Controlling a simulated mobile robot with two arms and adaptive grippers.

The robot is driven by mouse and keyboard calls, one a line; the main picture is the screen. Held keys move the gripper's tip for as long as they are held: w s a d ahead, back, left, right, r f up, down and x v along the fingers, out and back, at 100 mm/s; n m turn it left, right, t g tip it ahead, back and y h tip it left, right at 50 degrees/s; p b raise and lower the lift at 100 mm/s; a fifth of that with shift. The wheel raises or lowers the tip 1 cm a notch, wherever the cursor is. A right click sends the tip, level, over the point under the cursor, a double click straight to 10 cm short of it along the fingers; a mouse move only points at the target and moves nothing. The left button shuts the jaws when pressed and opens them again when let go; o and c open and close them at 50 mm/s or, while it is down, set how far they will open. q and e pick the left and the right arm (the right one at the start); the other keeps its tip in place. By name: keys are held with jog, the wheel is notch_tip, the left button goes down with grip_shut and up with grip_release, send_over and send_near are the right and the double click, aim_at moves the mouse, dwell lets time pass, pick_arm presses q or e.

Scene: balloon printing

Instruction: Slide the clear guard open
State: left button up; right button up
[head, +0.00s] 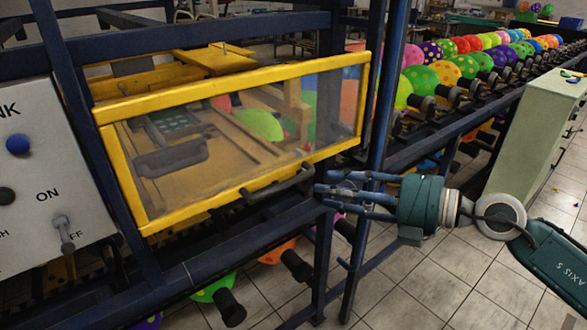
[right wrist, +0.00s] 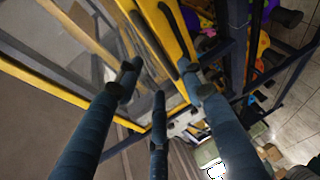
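The clear guard (head: 215,203) is a see-through panel in a yellow frame, at the left-centre of the head view. It looks closed over the machine bed. A dark bar handle (head: 278,186) is fixed along its lower rail, right of the middle. My right gripper (head: 325,192) is open and empty, just right of the handle, fingers pointing left towards it and apart from it. In the right wrist view my spread fingers (right wrist: 160,82) lie in front of the yellow frame (right wrist: 153,18), with nothing between them. My left gripper is not in view.
A grey control panel (head: 42,175) with a blue knob and an ON/OFF lever stands at the left. A dark blue post (head: 372,120) rises right of the guard. A conveyor of coloured balloons (head: 465,66) runs back right. A pale green cabinet (head: 530,130) stands behind my right arm.

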aim_at(288, 183)
jog(key=p+x, duration=0.1)
jog(key=x, duration=0.2)
jog(key=p+x, duration=0.1)
jog(key=x, duration=0.2)
jog(key=p+x, duration=0.1)
jog(key=x, duration=0.3)
jog(key=shift+s+a+r, duration=0.15)
jog(key=shift+s+r, duration=0.05)
jog(key=shift+s, duration=0.1)
jog(key=shift+c, duration=1.3)
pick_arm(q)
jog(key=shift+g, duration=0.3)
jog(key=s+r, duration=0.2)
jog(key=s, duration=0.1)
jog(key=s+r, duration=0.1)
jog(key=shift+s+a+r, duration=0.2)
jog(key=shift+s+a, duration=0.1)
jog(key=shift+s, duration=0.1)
pick_arm(e)
grip_shut()
